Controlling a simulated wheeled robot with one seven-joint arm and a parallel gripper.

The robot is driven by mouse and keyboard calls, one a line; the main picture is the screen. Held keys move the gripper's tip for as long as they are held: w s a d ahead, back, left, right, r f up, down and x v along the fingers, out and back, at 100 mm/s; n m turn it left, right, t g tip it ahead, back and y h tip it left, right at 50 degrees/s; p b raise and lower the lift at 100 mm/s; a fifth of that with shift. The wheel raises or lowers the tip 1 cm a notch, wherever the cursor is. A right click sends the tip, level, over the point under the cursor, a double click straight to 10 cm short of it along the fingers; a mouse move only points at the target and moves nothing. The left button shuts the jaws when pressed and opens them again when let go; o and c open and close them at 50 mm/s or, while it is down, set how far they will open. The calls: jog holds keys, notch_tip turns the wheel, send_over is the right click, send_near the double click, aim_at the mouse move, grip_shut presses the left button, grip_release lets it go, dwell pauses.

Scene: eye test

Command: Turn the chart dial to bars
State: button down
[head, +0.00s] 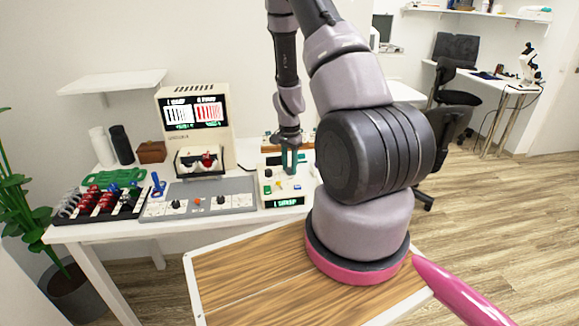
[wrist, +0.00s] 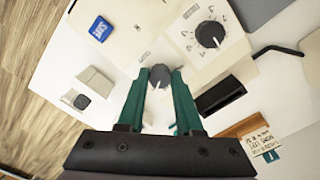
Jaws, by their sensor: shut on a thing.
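My gripper (head: 290,170) reaches down to the cream control box (head: 270,201) on the white table. In the wrist view its two teal fingers (wrist: 159,78) are shut on a small grey knob (wrist: 158,74), one finger on each side. A larger black dial (wrist: 210,34) with small marks around it sits just beyond the fingers, apart from them. The marks are too small to read, and I cannot tell which knob is the chart dial. The box's front display (head: 285,202) shows pale green text.
A cream viewing machine (head: 165,125) with a lit screen (head: 195,112) stands behind left. A grey panel with knobs (head: 215,187) and a rack of coloured items (head: 100,202) lie left. A wooden-topped table (head: 235,275) is in front. A blue button (wrist: 101,28) is near the fingers.

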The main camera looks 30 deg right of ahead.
aim_at(289, 168)
dwell(0.4)
jog(key=c, duration=0.6)
grip_release()
jog(key=shift+r, duration=0.1)
notch_tip(289, 168, up, 11)
jog(key=shift+f, duration=0.15)
